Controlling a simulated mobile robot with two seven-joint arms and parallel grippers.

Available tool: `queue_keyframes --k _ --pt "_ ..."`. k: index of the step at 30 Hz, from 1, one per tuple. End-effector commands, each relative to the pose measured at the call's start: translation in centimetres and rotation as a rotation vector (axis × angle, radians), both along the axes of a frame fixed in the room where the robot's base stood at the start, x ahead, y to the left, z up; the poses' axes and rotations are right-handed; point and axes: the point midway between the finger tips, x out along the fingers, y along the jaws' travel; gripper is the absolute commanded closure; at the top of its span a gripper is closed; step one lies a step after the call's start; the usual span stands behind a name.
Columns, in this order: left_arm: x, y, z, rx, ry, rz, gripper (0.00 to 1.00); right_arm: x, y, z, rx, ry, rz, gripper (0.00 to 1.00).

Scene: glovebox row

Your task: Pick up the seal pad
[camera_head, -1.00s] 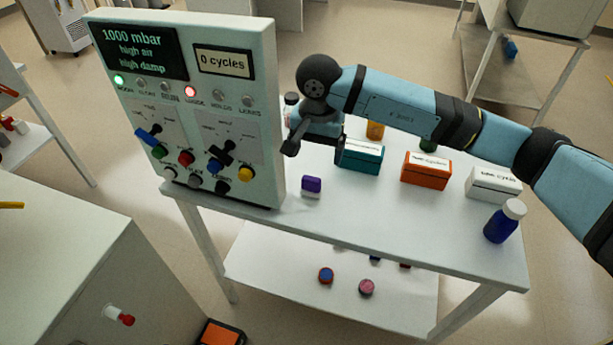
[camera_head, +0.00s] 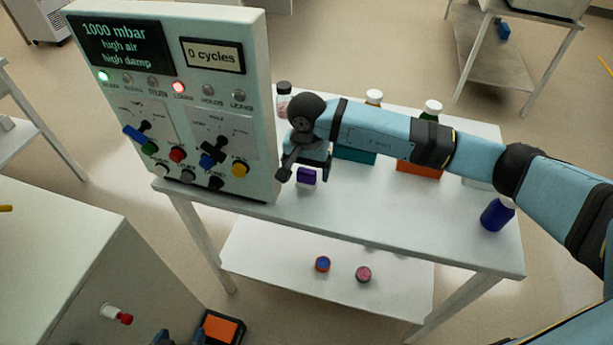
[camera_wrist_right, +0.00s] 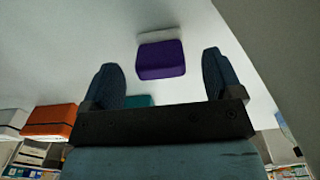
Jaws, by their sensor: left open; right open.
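The seal pad, a small purple block with a white part (camera_head: 306,176), stands on the white table beside the control panel. My right gripper (camera_head: 303,174) hangs over the table at the pad, its fingers pointing down. In the right wrist view the pad (camera_wrist_right: 161,59) lies beyond the fingertips, roughly between the two open fingers (camera_wrist_right: 165,75), with nothing held. In the head view the arm hides part of the gripper, and I cannot tell the exact gap to the pad. My left gripper (camera_head: 179,338) shows only as fingertips at the bottom edge, apart and empty.
The control panel (camera_head: 190,95) rises close to the left of the right gripper. The table's front middle is clear.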

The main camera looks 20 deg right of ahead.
Motion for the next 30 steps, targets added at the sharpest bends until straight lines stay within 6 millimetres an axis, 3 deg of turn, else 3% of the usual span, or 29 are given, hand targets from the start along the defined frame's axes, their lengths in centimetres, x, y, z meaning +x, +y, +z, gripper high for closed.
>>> queue_keyframes --k 6,14,17,21,30 --pt "0.0 0.0 0.3 0.003 -0.002 -0.001 0.26 0.0 0.1 -2.9 0.000 0.002 -0.001 0.15" --pt "-0.1 0.1 0.0 0.005 0.001 -0.001 0.26 0.0 0.1 -3.3 0.000 0.000 -0.001 0.15" --pt "-0.1 0.1 0.0 0.005 0.001 -0.001 0.26 0.0 0.1 -3.3 0.000 0.000 -0.001 0.33" --pt "0.0 0.1 0.1 0.004 0.000 0.000 0.26 0.0 0.1 -3.3 0.000 0.000 -0.001 0.65" --pt "0.1 0.1 0.4 0.002 -0.006 0.000 0.26 0.0 0.0 -3.2 0.000 0.000 -0.001 0.69"
